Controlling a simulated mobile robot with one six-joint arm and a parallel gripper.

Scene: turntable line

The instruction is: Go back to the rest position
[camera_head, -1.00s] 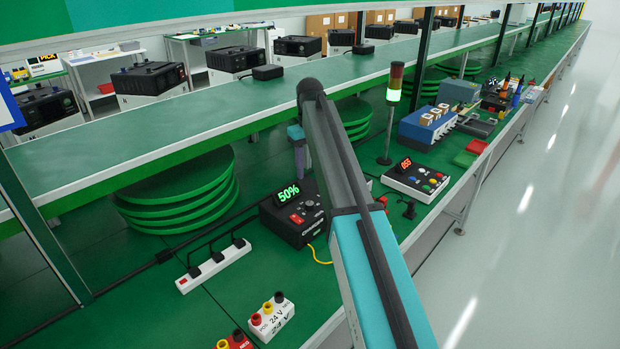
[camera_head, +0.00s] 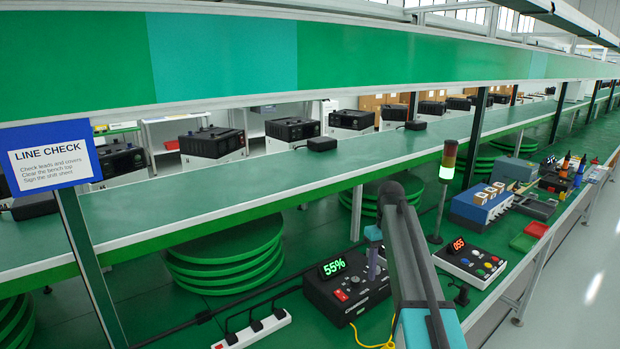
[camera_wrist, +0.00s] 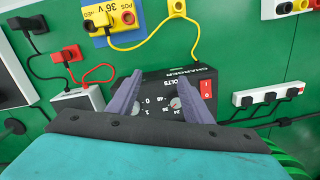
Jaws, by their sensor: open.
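My gripper (camera_head: 374,262) shows in the head view at the end of my arm, over the black charger (camera_head: 343,286). The charger's green display reads 55%. In the wrist view my gripper's two purple fingers (camera_wrist: 158,98) stand apart with nothing between them. The charger (camera_wrist: 205,72) is beyond them, with a dial and a red switch. I cannot tell the exact height of the fingers above it.
A button panel (camera_head: 470,262) with a red display and a lit signal tower (camera_head: 445,178) stand right of my arm. A white power strip (camera_head: 252,330) lies left. In the wrist view a yellow 36 V block (camera_wrist: 126,20) carries a yellow lead. A shelf (camera_head: 250,190) spans above.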

